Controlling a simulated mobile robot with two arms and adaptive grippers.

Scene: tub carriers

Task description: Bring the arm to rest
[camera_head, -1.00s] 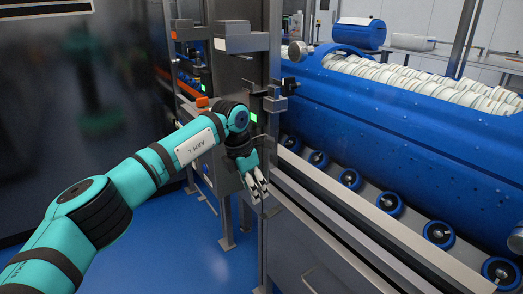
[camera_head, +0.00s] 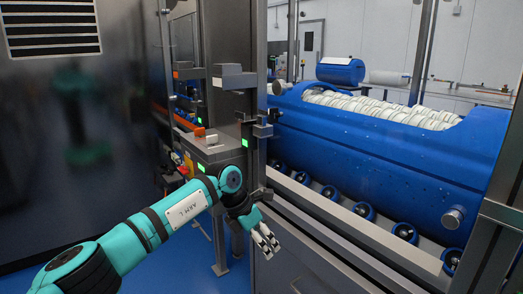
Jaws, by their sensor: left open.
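My left arm comes in from the lower left, teal with black joints. My left gripper (camera_head: 265,241) is at its end, low and just right of the middle of the view. Its pale fingers point down and to the right, and I see nothing between them. It is open, in front of the grey metal machine frame beside the conveyor rail. I cannot tell whether it touches anything. My right gripper is not in view.
A large blue tub (camera_head: 385,145) full of pale rolled items (camera_head: 380,107) sits on blue rollers (camera_head: 364,211) at the right. A metal rail (camera_head: 345,228) runs in front. A metal post (camera_head: 494,235) stands at the right edge. A dark panel (camera_head: 80,130) fills the left.

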